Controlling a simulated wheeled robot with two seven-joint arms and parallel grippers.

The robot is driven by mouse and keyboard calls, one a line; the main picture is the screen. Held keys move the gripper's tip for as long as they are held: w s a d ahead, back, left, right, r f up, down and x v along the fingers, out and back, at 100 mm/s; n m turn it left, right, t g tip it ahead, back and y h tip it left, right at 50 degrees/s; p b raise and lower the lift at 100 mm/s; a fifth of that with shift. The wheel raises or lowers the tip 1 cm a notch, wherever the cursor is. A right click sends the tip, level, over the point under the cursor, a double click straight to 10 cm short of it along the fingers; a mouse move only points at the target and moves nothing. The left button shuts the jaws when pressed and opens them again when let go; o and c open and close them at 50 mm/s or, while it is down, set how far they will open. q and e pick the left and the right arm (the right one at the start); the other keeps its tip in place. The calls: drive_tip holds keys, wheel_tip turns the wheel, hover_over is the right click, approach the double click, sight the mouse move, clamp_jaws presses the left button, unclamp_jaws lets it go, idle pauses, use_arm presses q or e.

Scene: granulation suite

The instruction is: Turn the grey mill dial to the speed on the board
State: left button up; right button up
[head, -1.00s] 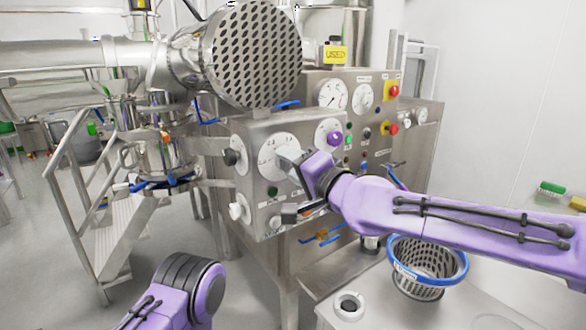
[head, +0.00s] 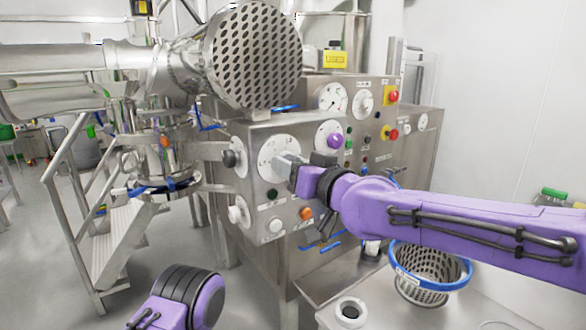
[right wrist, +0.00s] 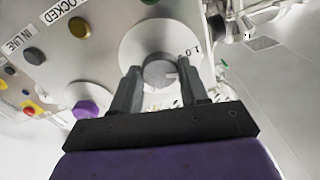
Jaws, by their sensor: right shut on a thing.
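The grey mill dial (right wrist: 158,70) is a round knob on a white scale plate (right wrist: 136,45); the mark 1.0 shows on the plate, right of the knob. My right gripper (right wrist: 160,78) has one finger on each side of the knob and is shut on it. In the head view, the plate (head: 267,149) is on the front of the steel cabinet, and my right gripper (head: 286,166) covers most of the dial. The dial's exact setting cannot be read. My left gripper is out of the picture; only part of that arm shows. I cannot make out a speed board.
A purple dial (head: 335,141) sits to the right of the grey one. A grey knob (head: 229,158), a white knob (head: 236,215) and an orange button (head: 306,213) are close by. Red emergency buttons (head: 391,97) are further right. A blue-rimmed basket (head: 430,275) stands below my right arm.

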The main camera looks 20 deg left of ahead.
drive_tip(key=shift+f+n, duration=0.15)
drive_tip(key=shift+n, duration=0.85)
drive_tip(key=shift+f+n, duration=0.1)
drive_tip(key=shift+n, duration=0.9)
drive_tip(key=o, duration=1.1)
drive_tip(key=shift+c, duration=0.2)
drive_tip(key=shift+r, duration=0.1)
drive_tip(key=shift+s+d, duration=0.1)
drive_tip(key=b+v, duration=0.3)
drive_tip(key=v, duration=0.7)
drive_tip(key=shift+s+d, duration=0.15)
